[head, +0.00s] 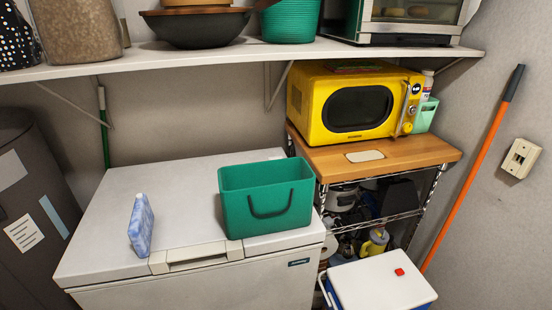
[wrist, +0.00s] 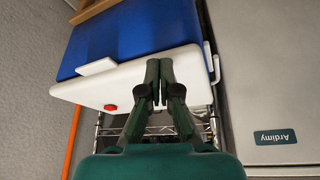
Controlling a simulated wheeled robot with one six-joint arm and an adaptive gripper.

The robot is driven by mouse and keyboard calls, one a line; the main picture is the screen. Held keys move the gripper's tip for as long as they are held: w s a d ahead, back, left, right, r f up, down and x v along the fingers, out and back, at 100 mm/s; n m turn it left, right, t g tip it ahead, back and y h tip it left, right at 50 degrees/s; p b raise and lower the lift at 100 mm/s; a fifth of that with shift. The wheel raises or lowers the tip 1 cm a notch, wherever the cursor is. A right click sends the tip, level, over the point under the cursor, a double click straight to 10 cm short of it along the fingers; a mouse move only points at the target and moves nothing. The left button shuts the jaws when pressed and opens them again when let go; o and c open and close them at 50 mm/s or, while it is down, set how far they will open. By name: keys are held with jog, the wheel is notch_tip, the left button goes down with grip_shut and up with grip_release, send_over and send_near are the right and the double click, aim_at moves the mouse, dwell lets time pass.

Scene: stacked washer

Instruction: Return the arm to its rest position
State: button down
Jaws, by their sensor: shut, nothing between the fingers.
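My gripper (wrist: 159,78) shows in the wrist view, with its two dark green fingers together and nothing between them. My arm does not show in the head view. The fingertips overlap the white lid and blue body of a cooler (wrist: 125,82) in the picture; I cannot tell how far apart they are. The same cooler (head: 378,285) stands on the floor at the lower right of the head view.
A white chest freezer (head: 110,205) carries a green bin (head: 268,197) and a blue pack (head: 140,226). A wire rack with a wooden top (head: 415,152) holds a yellow microwave (head: 352,105). A shelf (head: 190,60) runs above. An orange pole (head: 470,180) leans at the right wall.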

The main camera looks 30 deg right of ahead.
jog(key=s+a+r+n+t, duration=0.2)
jog(key=s+a+t, duration=0.15)
jog(key=a, duration=0.55)
jog(key=s+a+r+n+t, duration=0.1)
jog(key=s+a+n+t, duration=0.1)
jog(key=s+a, duration=0.5)
jog(key=s+a+r+n+t+y, duration=0.1)
jog(key=s+a+r, duration=0.3)
jog(key=r, duration=0.4)
jog(key=s+a+r+n+t+y, duration=0.2)
jog(key=s+a+r+t, duration=0.2)
jog(key=r, duration=0.5)
jog(key=shift+s+a, duration=0.5)
jog(key=shift+a, duration=0.55)
dwell(0.4)
